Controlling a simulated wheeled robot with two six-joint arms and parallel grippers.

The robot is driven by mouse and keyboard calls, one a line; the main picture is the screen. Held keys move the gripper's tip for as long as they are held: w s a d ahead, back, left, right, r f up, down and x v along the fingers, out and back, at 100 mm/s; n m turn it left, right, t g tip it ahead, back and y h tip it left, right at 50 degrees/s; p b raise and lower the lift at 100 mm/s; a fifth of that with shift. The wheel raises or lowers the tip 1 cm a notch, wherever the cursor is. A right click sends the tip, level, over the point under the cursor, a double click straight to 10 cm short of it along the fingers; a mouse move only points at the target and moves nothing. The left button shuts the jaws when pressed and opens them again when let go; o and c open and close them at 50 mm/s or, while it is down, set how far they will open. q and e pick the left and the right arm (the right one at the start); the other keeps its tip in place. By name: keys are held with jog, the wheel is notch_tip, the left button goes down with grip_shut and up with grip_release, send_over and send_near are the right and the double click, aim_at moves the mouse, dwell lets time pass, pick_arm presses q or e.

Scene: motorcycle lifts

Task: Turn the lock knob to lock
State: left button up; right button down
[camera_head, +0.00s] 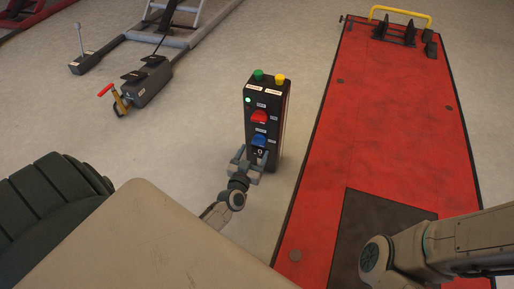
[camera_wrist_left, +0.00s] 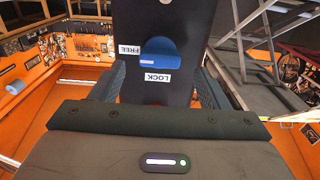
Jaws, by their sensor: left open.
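The lock knob is blue (camera_head: 259,140) and sits on the front of a black control box (camera_head: 282,115), below a red knob (camera_head: 259,117). In the left wrist view the blue knob (camera_wrist_left: 160,52) is near the top middle, with a FREE label (camera_wrist_left: 129,50) at its left and a LOCK label (camera_wrist_left: 157,77) just below it. My left gripper (camera_head: 250,157) is open at the lower front of the box. In the wrist view its fingers (camera_wrist_left: 160,88) stand apart on either side of the panel, below the knob. My right forearm shows at lower right; its gripper is out of view.
Green (camera_head: 258,75) and yellow (camera_head: 280,79) buttons top the box. A red lift platform (camera_head: 390,130) lies to its right. Grey floor around the box is clear.

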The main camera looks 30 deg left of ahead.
aim_at(258, 145)
pick_arm(q)
jog(key=shift+b+x, duration=0.5)
jog(key=shift+x, duration=1.5)
jog(key=c, duration=1)
